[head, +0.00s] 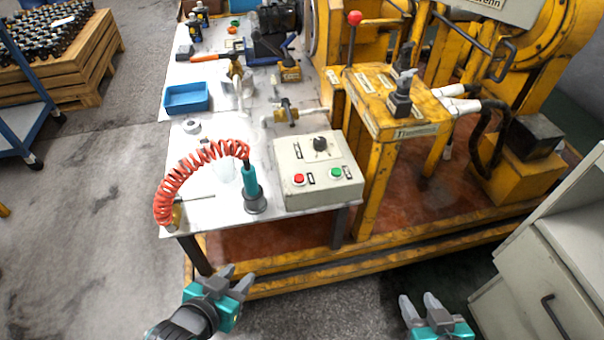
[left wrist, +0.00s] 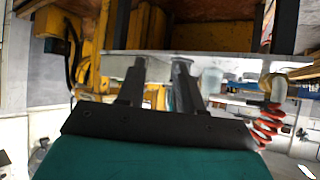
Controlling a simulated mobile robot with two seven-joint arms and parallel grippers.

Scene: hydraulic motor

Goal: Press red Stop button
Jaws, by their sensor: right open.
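The red Stop button (head: 299,179) is at the front left of a pale grey control box (head: 320,194) on the workbench. A green button (head: 336,173) is to its right, and a black knob (head: 320,144) sits behind them. My left gripper (head: 237,276) is below and left of the box, in front of the bench edge, apart from the button. Its fingers are spread and empty; the fingers also show in the left wrist view (left wrist: 158,78). My right gripper (head: 420,302) is at the bottom right, open and empty, well away from the box.
A teal air tool (head: 251,186) with a red coiled hose (head: 188,172) stands left of the box. The white bench (head: 215,222) has a front edge near my left gripper. A yellow machine frame (head: 374,185) rises right of the box. A grey cabinet (head: 560,250) is far right.

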